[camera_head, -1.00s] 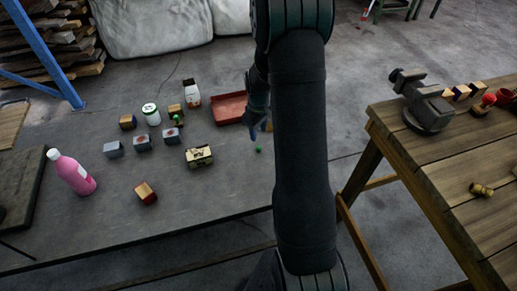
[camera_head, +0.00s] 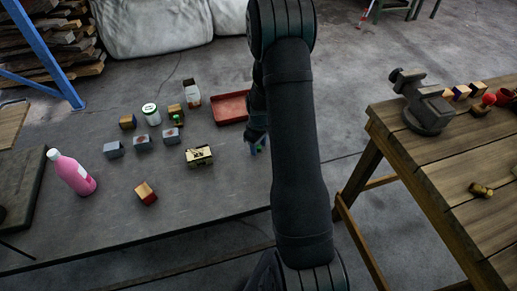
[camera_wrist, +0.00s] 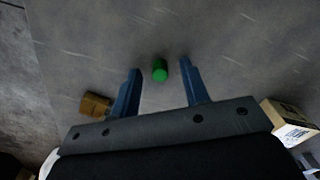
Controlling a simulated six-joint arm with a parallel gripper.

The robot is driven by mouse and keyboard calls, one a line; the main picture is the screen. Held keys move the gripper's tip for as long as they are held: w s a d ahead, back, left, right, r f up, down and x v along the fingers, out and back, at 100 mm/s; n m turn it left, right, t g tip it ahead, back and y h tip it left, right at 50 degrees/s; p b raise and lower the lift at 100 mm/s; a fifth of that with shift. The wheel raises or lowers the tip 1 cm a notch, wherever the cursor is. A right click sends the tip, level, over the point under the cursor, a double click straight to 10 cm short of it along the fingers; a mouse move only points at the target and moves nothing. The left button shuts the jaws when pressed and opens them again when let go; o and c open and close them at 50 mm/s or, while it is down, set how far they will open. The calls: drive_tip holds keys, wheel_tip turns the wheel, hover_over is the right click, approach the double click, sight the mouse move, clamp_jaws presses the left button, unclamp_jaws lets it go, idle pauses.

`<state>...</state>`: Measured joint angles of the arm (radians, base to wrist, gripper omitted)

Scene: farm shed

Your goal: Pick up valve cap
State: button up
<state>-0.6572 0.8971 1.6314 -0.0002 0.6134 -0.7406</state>
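The valve cap appears to be the small green cylinder (camera_wrist: 160,70) in the wrist view, on the grey tabletop. My gripper (camera_wrist: 160,67) is open, its two blue fingers apart with the cap between their tips in the picture and clear space on both sides. I cannot tell how far above the table the tips are. In the head view my gripper (camera_head: 257,145) is low over the table's right part, and the cap is hidden or too small to make out there.
A patterned box (camera_head: 199,155) stands left of my gripper, and a red tray (camera_head: 231,107) lies behind it. Several blocks, a white jar (camera_head: 151,114) and a pink bottle (camera_head: 71,172) stand farther left. A wooden bench (camera_head: 440,160) with a vise (camera_head: 427,108) is at right.

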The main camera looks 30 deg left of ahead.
clamp_jaws()
drive_tip(key=shift+r, duration=0.15)
